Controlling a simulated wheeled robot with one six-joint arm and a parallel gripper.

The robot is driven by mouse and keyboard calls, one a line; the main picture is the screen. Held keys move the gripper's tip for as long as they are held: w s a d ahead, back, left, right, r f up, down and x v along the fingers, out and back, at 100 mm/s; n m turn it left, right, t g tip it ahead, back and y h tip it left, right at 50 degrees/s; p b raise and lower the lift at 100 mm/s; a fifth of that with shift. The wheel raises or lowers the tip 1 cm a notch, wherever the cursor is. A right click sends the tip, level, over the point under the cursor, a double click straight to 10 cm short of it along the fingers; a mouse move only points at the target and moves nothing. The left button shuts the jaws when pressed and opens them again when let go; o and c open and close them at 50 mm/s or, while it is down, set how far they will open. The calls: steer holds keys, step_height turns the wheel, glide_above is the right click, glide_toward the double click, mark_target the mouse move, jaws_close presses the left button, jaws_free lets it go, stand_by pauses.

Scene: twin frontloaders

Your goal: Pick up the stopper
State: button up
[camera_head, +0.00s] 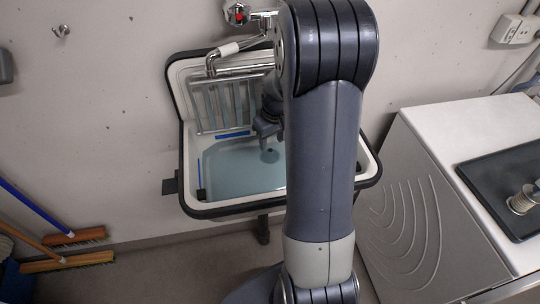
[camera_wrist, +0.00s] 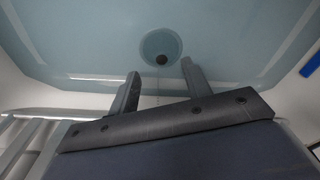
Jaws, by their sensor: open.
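A small dark round piece (camera_wrist: 162,59) sits in a round recess in the floor of the water-filled sink; it looks like the stopper, but I cannot tell it surely from the drain hole. A thin line runs from near it towards my gripper. In the head view it is a dark spot (camera_head: 270,155). My gripper (camera_wrist: 160,72) is open, its two fingers apart and pointing at the recess, with nothing seen between them. In the head view my gripper (camera_head: 266,130) is inside the sink above the spot, partly hidden by my arm.
The sink (camera_head: 190,190) has a raised pale rim with a dark outer edge around my gripper. A metal rack (camera_head: 222,105) and a tap (camera_head: 225,50) stand at its back.

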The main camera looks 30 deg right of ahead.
mark_target(270, 150)
steer(key=f, duration=0.4)
steer(key=shift+w+a+f, duration=0.1)
steer(key=shift+w+a, duration=0.05)
steer(key=shift+a, duration=0.05)
steer(key=shift+c, duration=0.3)
jaws_close()
